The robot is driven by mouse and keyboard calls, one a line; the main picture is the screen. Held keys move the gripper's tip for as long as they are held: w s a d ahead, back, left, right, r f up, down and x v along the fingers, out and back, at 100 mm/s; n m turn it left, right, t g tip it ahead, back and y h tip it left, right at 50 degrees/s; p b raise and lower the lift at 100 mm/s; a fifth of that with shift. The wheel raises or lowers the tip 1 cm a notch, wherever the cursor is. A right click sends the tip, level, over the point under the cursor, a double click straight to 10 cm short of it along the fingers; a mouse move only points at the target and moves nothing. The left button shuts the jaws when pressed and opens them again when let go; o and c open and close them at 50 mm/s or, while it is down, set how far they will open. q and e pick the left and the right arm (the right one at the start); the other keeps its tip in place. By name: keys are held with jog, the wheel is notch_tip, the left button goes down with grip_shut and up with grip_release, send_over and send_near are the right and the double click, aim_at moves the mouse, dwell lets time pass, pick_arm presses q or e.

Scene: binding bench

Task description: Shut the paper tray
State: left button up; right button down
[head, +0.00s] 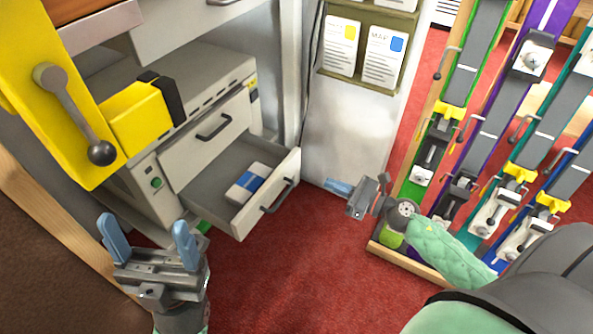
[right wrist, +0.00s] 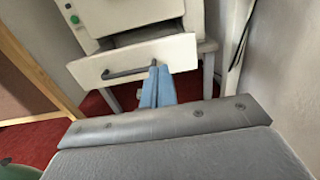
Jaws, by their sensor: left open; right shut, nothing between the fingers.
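The paper tray (head: 265,206) is a pale grey drawer pulled out of the lower part of a grey machine, with a dark bar handle on its front. A white packet with a blue band (head: 247,184) lies inside it. In the right wrist view the tray front (right wrist: 130,59) and its handle face me, and the tray stands out. My left gripper (head: 146,240) is open and empty, left of and nearer than the tray. My right gripper (head: 340,187) is shut and empty, right of the tray front in the head view. Its blue fingers (right wrist: 157,88) overlap the tray front's right part in the wrist view; I cannot tell if they touch.
Above the tray is a shut drawer (head: 212,138) with its own handle. A yellow lever assembly (head: 75,100) overhangs the left. A rack of coloured strips with clamps (head: 490,130) stands at the right. Red carpet (head: 290,270) is open in front of the tray.

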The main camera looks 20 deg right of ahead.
send_near(288, 164)
jog(key=x, duration=0.4)
jog(key=shift+w+a, duration=0.25)
jog(key=shift+w, duration=0.05)
jog(key=shift+p+x, duration=0.45)
jog(key=shift+x, duration=0.5)
jog(key=shift+w+a, duration=0.1)
jog(key=shift+w, duration=0.05)
